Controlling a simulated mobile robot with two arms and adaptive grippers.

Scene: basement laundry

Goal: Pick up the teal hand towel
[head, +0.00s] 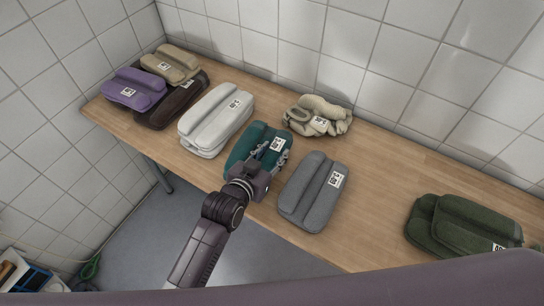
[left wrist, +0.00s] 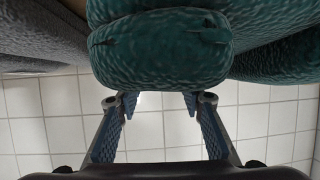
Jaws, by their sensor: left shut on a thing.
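The teal hand towel (head: 245,143) is folded into thick rolls, with a white printed tag, at the middle of the wooden table. My left gripper (head: 270,153) reaches in from the front and is shut on the towel near its right side. In the left wrist view the towel (left wrist: 160,50) fills the top, and the fingers of my left gripper (left wrist: 160,103) stand on either side below its rounded end. Where the fingertips press into the cloth is hidden. I cannot tell any gap between towel and table. My right gripper is not in view.
On the wooden table (head: 372,200), a grey towel (head: 308,195) lies close right of the teal one, a white stack (head: 212,122) left, and a crumpled beige cloth (head: 318,117) behind. Purple (head: 133,90), tan (head: 172,64) and dark brown (head: 170,106) ones lie far left, dark green (head: 455,225) right.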

